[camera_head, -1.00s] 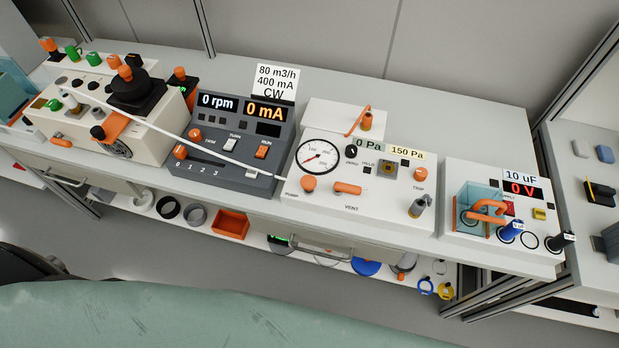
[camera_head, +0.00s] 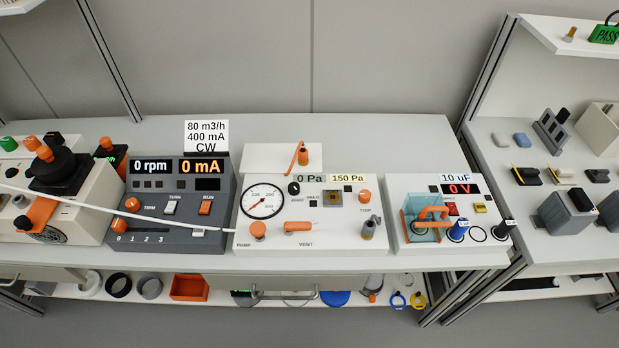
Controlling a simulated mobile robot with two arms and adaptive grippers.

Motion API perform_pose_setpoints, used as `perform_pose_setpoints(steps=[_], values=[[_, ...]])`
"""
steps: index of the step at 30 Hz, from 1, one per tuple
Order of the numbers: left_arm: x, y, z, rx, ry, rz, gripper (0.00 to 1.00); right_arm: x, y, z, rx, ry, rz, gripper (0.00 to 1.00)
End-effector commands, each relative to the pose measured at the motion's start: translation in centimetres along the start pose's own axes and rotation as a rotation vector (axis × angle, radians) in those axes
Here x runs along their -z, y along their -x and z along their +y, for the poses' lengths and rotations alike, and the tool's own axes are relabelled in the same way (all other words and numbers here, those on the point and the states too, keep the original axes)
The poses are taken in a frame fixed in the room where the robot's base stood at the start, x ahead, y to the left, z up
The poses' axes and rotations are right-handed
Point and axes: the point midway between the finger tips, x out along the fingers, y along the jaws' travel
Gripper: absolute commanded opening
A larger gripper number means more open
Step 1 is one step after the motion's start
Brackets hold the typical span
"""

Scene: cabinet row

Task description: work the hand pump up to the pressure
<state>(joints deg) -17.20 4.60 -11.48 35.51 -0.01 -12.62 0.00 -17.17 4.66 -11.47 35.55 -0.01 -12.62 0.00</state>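The white pressure unit (camera_head: 310,235) stands on the bench in the middle of the head view. Its orange pump knob (camera_head: 257,231), marked PUMP, sits at the front left below the round gauge (camera_head: 263,201). The display (camera_head: 309,178) reads 0 Pa, beside a label (camera_head: 348,178) reading 150 Pa. An orange vent lever (camera_head: 298,226) lies crosswise, right of the pump knob. An orange-handled part (camera_head: 300,157) stands at the unit's back, and a trip knob (camera_head: 365,196) is at its right. Neither gripper is in view.
A dark grey control unit (camera_head: 168,241) showing 0 rpm and 0 mA stands left. A pale tube (camera_head: 120,211) runs across it to the pressure unit. A white 10 uF unit (camera_head: 437,187) stands right. Bare bench (camera_head: 390,135) lies behind. A lower shelf (camera_head: 225,298) holds an orange bin and rings.

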Motion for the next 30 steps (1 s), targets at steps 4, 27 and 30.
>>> perform_pose_setpoints(steps=[4,27,30], values=[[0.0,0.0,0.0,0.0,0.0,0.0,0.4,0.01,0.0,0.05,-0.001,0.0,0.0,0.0],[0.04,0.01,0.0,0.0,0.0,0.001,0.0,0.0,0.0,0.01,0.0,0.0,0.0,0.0],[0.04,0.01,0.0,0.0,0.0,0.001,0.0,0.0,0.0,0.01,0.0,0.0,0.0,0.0]])
